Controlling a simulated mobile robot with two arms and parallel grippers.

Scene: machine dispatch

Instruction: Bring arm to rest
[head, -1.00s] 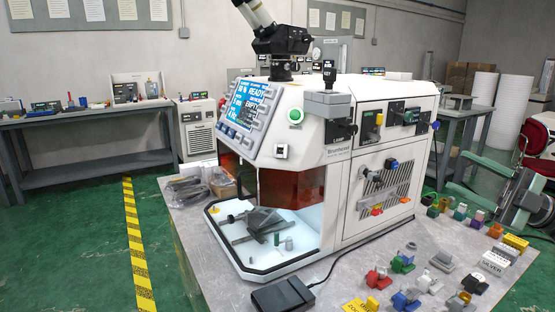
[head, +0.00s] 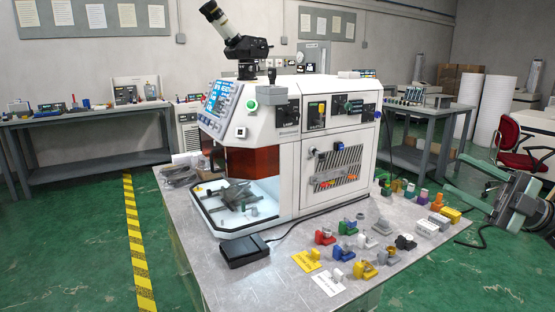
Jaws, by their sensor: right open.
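My right gripper (head: 456,173) shows at the right edge, off the table's right side and over the green floor. Its two long grey-green fingers are spread apart, pointing left, with nothing between them. Its dark wrist (head: 520,205) is behind the fingers. The gripper is clear of the table and of the pieces on it. My left gripper is not in view.
A white machine (head: 325,145) with an open lit tray stands on the grey table (head: 225,285). Several coloured pieces (head: 325,236) and a black pedal (head: 244,250) lie in front. A red chair (head: 515,145) is behind my right gripper. The left floor is clear.

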